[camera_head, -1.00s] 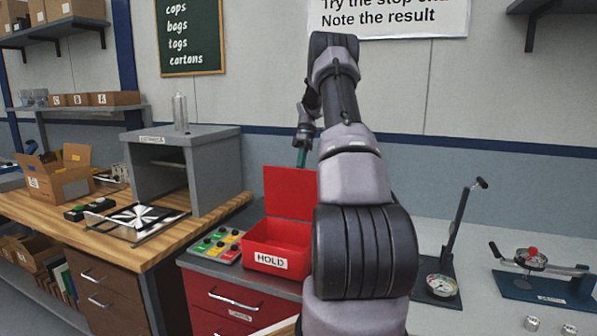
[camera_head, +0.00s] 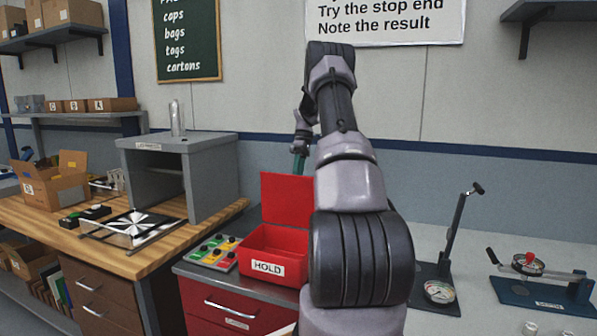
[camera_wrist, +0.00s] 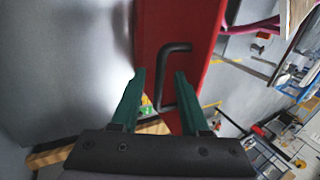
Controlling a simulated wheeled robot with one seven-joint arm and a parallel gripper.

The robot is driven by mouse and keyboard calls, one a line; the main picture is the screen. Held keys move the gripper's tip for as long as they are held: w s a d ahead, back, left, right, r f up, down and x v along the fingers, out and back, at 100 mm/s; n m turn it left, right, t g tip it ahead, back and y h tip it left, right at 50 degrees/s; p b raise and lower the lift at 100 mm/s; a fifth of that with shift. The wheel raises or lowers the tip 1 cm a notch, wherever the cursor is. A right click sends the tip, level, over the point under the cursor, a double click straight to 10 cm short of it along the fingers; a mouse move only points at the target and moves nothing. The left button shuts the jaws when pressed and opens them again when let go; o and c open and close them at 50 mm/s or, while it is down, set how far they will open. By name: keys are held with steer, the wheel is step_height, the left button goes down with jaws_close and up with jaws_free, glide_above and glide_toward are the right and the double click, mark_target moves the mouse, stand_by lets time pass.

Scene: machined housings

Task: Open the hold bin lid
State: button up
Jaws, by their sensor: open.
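The red hold bin (camera_head: 255,265), with a white HOLD label, stands on the grey top of a red drawer cabinet. Its red lid (camera_head: 286,198) stands raised at the back of the bin, which is open at the top. In the wrist view, the red lid (camera_wrist: 205,75) fills the middle, with a bent black handle (camera_wrist: 174,47) on it. My gripper (camera_wrist: 159,73) is open, its green fingers on either side of the handle's lower part; I cannot tell whether they touch it. In the head view, my gripper (camera_head: 299,165) shows just above the lid's top edge, partly hidden.
A button panel (camera_head: 213,252) sits left of the bin. A grey open-fronted box (camera_head: 212,180) stands on the wooden bench further left. A gauge stand (camera_head: 438,291) and a lever fixture (camera_head: 545,292) stand to the right. My arm hides the area right of the bin.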

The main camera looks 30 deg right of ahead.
steer(key=v, duration=1)
steer(key=shift+d, duration=0.15)
steer(key=shift+r, duration=0.15)
steer(key=s+a+r+m+t+h, duration=0.1)
steer(key=s+a+r+m+t, duration=0.1)
steer(key=s+a+r, duration=0.65)
steer(key=s+a+r+m+t+h, duration=0.25)
steer(key=a+r, duration=0.35)
steer(key=a, duration=0.5)
steer(key=s+a+f+m+t, duration=0.1)
steer(key=s+a+m+t, duration=0.1)
steer(key=s+a, duration=0.2)
steer(key=s+a+f+m+t+y, duration=0.1)
steer(key=s+a+f+m+t, duration=0.1)
steer(key=s, duration=0.9)
steer(key=s+a+f+m+t, duration=0.1)
steer(key=s+a+m+t, duration=0.1)
steer(key=s+a, duration=0.4)
steer(key=shift+s+f+m, duration=0.2)
steer(key=shift+s+m, duration=0.45)
steer(key=shift+s, duration=0.05)
